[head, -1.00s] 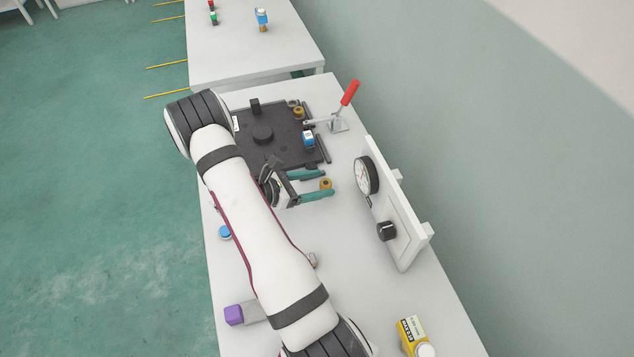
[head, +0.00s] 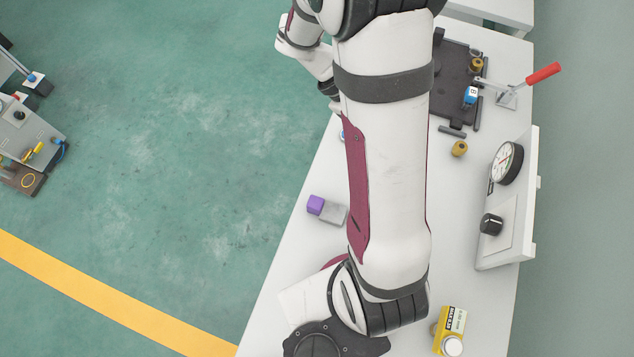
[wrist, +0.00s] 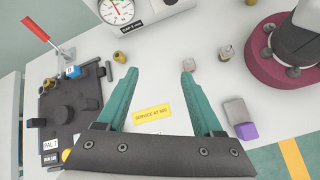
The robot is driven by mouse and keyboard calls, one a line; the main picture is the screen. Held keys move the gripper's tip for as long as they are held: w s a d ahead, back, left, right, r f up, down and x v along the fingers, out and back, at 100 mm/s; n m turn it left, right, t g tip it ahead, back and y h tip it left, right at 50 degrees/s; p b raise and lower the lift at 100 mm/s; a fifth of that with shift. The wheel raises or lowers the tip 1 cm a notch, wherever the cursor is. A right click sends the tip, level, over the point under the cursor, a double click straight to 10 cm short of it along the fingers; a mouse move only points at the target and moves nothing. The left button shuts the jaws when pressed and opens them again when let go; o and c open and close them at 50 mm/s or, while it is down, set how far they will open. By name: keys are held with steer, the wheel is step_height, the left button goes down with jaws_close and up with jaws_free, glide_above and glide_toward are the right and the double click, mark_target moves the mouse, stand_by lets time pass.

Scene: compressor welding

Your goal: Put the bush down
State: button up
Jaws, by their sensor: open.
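A small brass bush (head: 459,148) stands alone on the white table, just in front of the dark fixture plate (head: 450,85). In the wrist view the bush (wrist: 119,85) shows beyond and left of the left finger, apart from it. A second brass bush (head: 476,65) sits by the plate's far right edge. My gripper (wrist: 160,72) has two teal fingers spread wide with nothing between them. It hangs above the table; my arm hides it in the head view. A blue-topped part (head: 470,96) stands at the plate's right side.
A red-handled toggle clamp (head: 530,80) stands right of the plate. A white panel (head: 510,205) with a gauge (head: 506,163) and black knob borders the right. A purple-ended grey block (head: 316,204) and a yellow box (head: 452,320) lie nearer. A yellow label (wrist: 152,114) lies below my gripper.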

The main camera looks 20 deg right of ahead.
steer(key=s+a+r+m+t+y, duration=0.3)
steer(key=s+a+m+y, duration=0.1)
steer(key=a, duration=0.6)
steer(key=s+a+r+m+t+y, duration=0.3)
steer(key=s+a+m+y, duration=0.1)
steer(key=a, duration=0.6)
steer(key=shift+s+r+m+t, duration=0.15)
steer(key=shift+s+m+t, duration=0.2)
steer(key=shift+m, duration=0.35)
